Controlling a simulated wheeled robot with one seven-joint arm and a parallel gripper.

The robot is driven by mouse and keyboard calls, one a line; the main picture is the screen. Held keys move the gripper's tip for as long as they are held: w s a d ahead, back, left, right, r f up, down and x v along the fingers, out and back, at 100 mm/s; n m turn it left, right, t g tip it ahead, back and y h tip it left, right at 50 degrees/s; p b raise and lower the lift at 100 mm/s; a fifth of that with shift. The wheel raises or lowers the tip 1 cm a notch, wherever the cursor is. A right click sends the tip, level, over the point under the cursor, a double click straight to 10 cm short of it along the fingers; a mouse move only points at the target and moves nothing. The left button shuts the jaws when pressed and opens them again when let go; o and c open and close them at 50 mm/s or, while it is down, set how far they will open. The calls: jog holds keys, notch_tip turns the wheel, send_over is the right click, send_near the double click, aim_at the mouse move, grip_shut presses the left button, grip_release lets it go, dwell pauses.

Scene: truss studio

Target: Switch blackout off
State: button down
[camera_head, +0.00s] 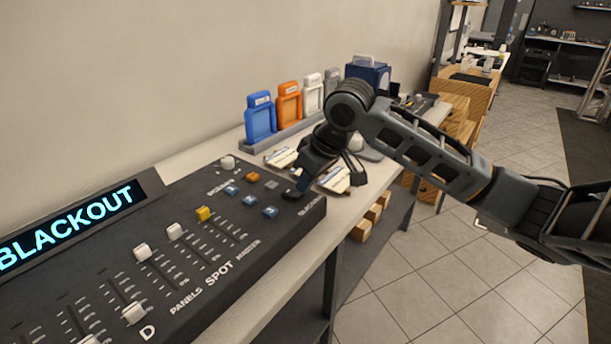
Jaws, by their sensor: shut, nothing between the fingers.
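The lighting console (222,238) is a dark sloped board on the bench, seen from its left part to its right end. Its display (70,228) reads "BLACKOUT" in lit cyan letters. At the console's right end, a partly covered label (309,208) is printed near the edge. My gripper (298,190) points down at this far right corner, its fingers shut with nothing held. The fingertips are at or just above the dark control there. The gripper hides most of that control, so I cannot tell contact.
White faders (143,251), a yellow one (203,213), blue buttons (270,212) and an orange button (252,176) sit close by on the console. Blue (260,117) and orange (289,105) holders stand against the wall. Papers (335,180) lie behind the gripper.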

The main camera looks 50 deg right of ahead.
jog(key=shift+s+f+b, duration=0.15)
jog(key=shift+f+b, duration=0.35)
jog(key=shift+b, duration=0.3)
jog(key=shift+s+f+t+b, duration=0.25)
jog(key=shift+f+t+b, duration=0.2)
jog(key=shift+t+b, duration=0.6)
jog(key=shift+r, duration=0.35)
jog(key=shift+w+r, duration=0.1)
jog(key=shift+w+a+r+p, duration=0.1)
jog(key=shift+w+r+p, duration=0.15)
jog(key=shift+w+p, duration=0.25)
